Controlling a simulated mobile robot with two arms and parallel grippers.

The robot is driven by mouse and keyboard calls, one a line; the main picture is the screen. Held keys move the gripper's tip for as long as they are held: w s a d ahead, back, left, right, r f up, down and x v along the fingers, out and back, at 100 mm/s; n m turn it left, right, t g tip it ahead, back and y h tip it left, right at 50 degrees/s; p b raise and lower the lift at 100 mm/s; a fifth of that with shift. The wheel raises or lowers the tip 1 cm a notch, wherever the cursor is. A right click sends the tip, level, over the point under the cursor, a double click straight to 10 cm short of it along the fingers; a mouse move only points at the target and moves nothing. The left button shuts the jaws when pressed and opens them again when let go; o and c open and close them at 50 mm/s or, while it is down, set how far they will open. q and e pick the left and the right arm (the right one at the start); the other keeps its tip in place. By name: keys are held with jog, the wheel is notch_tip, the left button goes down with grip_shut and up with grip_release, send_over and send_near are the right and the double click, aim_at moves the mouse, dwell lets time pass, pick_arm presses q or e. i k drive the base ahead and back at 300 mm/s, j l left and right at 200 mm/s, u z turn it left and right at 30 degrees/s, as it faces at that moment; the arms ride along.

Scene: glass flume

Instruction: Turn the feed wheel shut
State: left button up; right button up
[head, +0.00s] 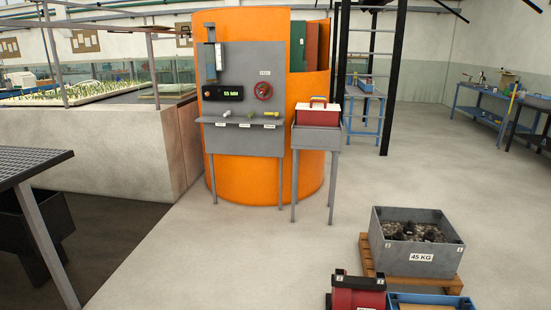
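The feed wheel (263,90) is a small red handwheel on the upright grey panel (243,60), which stands in front of a large orange cylinder (228,22). A small label (265,73) sits just above the wheel; it is too small to read surely. Left of the wheel is a black display (222,93) with green digits. From this distance I cannot tell how far the wheel is turned. Neither of my grippers shows in the head view.
Below the wheel, a grey shelf (238,143) carries several small fittings. A red and white cooler box (318,111) stands on a grey stand (317,137) to the right. The middle floor is clear.

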aim_at(263, 91)
jog(key=i, duration=1.9)
jog(key=i+z, duration=0.1)
jog(key=i, duration=0.85)
jog(key=i+j, duration=0.15)
jog(key=i, duration=0.85)
jog(key=i+j, duration=0.1)
jog(key=i, duration=0.85)
jog(key=l+z, duration=0.05)
